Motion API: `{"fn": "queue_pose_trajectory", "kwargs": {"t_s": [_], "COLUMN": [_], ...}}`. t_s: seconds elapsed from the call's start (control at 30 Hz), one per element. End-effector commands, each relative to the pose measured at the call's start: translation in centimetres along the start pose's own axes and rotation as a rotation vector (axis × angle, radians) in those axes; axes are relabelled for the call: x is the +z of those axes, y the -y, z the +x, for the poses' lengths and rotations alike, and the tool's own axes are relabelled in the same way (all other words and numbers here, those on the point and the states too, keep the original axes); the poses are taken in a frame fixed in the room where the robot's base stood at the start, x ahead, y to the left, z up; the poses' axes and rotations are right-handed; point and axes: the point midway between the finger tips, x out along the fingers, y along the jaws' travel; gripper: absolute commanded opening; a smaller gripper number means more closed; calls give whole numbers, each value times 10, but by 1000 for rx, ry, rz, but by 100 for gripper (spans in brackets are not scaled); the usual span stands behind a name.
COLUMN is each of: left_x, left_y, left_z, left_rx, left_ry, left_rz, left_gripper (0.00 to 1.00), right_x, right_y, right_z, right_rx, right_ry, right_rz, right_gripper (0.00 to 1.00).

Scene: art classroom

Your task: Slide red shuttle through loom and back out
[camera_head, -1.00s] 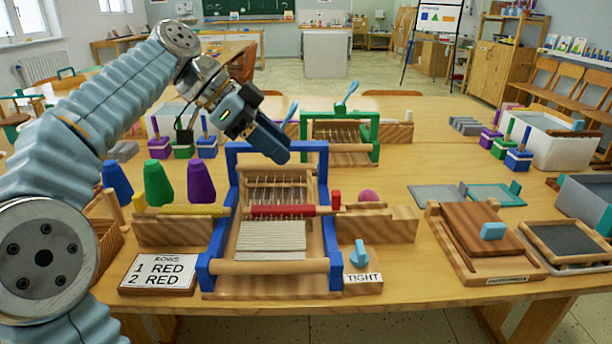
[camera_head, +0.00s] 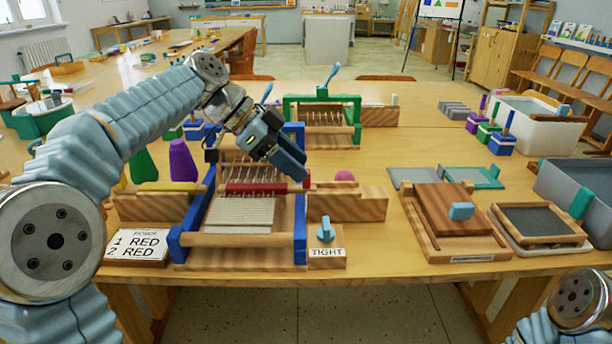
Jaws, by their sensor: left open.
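The blue-framed loom (camera_head: 299,230) stands at the front of the table with a cream woven band at its near part. The red shuttle (camera_head: 258,188) lies crosswise in the loom, over the warp. Its right end reaches the blue right post, beside a wooden ledge (camera_head: 350,205). My left gripper (camera_head: 300,170) comes in from the upper left and points down at the shuttle's right end. It is open and partly hides the loom's upper right frame. I cannot tell whether it touches the shuttle. My right gripper is not in view; only part of my right arm shows at the bottom right.
A yellow shuttle (camera_head: 172,187) lies on the left ledge. A card (camera_head: 145,246) reads "1 RED, 2 RED". A block marked TIGHT (camera_head: 326,253) with a blue knob stands right of the loom. A green loom (camera_head: 320,118) stands behind. A wooden press (camera_head: 455,220) is at right.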

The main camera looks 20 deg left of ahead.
Motion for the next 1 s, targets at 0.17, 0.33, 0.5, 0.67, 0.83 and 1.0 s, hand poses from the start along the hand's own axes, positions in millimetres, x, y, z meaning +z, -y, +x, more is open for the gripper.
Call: {"fn": "queue_pose_trajectory", "kwargs": {"t_s": [0.17, 0.33, 0.5, 0.67, 0.83, 1.0], "left_x": [0, 0, 0, 0, 0, 0], "left_y": [0, 0, 0, 0, 0, 0], "left_z": [26, 35, 35, 35, 35, 35], "left_rx": [2, 0, -1, -1, -1, -1], "left_ry": [0, 0, 0, 0, 0, 0], "left_rz": [0, 0, 0, 0, 0, 0], "left_gripper": [49, 49, 49, 34, 8, 0], "right_x": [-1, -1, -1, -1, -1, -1], "right_y": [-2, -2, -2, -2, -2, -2], "right_z": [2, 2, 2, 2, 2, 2], "right_rx": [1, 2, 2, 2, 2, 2], "right_ry": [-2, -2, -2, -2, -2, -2], "right_rz": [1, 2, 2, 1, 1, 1], "right_gripper": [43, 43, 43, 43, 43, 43]}}
